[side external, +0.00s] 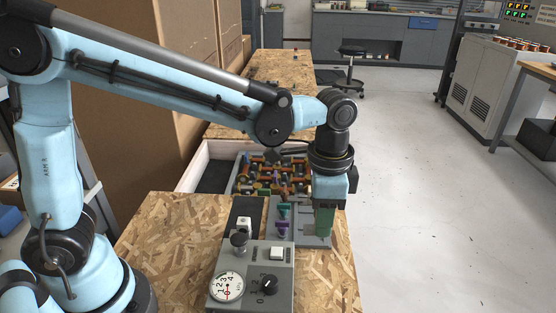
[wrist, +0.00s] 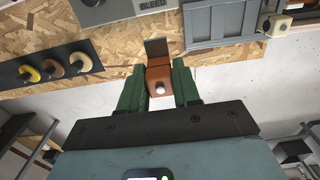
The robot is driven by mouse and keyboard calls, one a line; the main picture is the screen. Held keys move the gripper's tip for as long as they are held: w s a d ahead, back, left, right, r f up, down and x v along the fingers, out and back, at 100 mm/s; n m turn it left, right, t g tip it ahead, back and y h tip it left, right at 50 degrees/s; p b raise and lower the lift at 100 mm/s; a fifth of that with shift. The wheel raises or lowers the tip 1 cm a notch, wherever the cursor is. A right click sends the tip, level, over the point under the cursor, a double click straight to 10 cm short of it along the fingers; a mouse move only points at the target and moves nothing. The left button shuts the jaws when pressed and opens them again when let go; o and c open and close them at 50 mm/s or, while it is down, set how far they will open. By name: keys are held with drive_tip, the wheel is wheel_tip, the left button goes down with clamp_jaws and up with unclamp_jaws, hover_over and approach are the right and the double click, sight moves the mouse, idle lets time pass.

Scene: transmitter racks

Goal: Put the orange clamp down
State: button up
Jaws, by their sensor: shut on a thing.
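The orange clamp (wrist: 160,76) sits between the two green fingers of my gripper (wrist: 158,84) in the wrist view. It has a round silver knob and a dark plate (wrist: 156,47) at its far end. My gripper is shut on it. In the side view my gripper (side external: 323,222) points down at the right side of the wooden bench, over or beside a grey holder (side external: 313,241). The clamp is hidden or too small to tell there. I cannot tell whether the clamp touches anything below.
A grey panel (side external: 236,298) with a gauge and black knob stands in front on the wooden bench (side external: 170,240). Purple and green pieces (side external: 283,224) stand left of my gripper. A crowded tray (side external: 272,172) lies behind. Open floor (side external: 420,220) lies to the right.

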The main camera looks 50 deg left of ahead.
drive_tip(key=w+a+f, duration=0.4)
drive_tip(key=w+a, duration=0.1)
drive_tip(key=shift+w+a+f, duration=0.15)
drive_tip(key=shift+f, duration=2.1)
drive_tip(key=shift+f, duration=0.35)
drive_tip(key=o, duration=1.1)
drive_tip(key=shift+c, duration=0.2)
